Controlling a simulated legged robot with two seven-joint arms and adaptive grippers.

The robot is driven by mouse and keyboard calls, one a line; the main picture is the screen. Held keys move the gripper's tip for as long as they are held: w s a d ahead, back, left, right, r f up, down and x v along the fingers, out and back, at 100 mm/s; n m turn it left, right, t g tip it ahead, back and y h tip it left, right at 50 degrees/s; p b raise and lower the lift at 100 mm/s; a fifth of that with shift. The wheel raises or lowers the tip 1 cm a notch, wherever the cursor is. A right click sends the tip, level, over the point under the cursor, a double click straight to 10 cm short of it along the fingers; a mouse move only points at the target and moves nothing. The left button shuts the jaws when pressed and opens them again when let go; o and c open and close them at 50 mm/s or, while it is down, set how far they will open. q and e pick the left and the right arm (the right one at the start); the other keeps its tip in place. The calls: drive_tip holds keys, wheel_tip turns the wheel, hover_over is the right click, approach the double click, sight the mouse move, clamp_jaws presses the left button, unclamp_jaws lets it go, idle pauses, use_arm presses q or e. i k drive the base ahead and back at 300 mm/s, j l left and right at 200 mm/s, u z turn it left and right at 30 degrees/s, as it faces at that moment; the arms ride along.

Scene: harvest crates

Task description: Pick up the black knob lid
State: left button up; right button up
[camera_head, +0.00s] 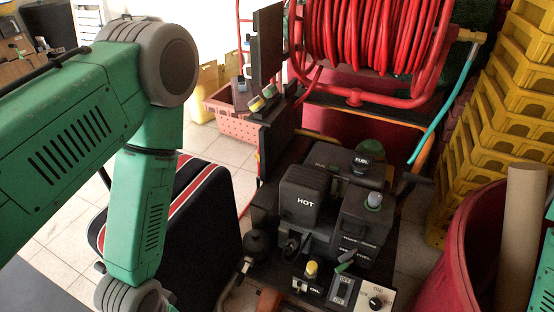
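Another rounded black part (258,241) is at the machine's lower left, and a small black dial (376,303) is on the front panel; I cannot tell for certain which is meant. My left arm reaches in from the left and bends down past the bottom edge, so its gripper is out of view. Only a sliver of my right arm shows at the right edge, without its gripper.
A grey-topped cap (374,200) and a yellow cap (311,268) are on the machine. A red hose reel (355,97) stands behind it. Yellow crates (495,130) are stacked at right, above a red tub (455,262) with a tan tube (521,235). A black seat-like block (180,245) stands left.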

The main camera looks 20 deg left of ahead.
sight(255, 241)
drive_tip(key=k+l, duration=0.55)
drive_tip(key=k, duration=0.15)
drive_tip(key=k+l, duration=0.55)
drive_tip(key=k, duration=0.1)
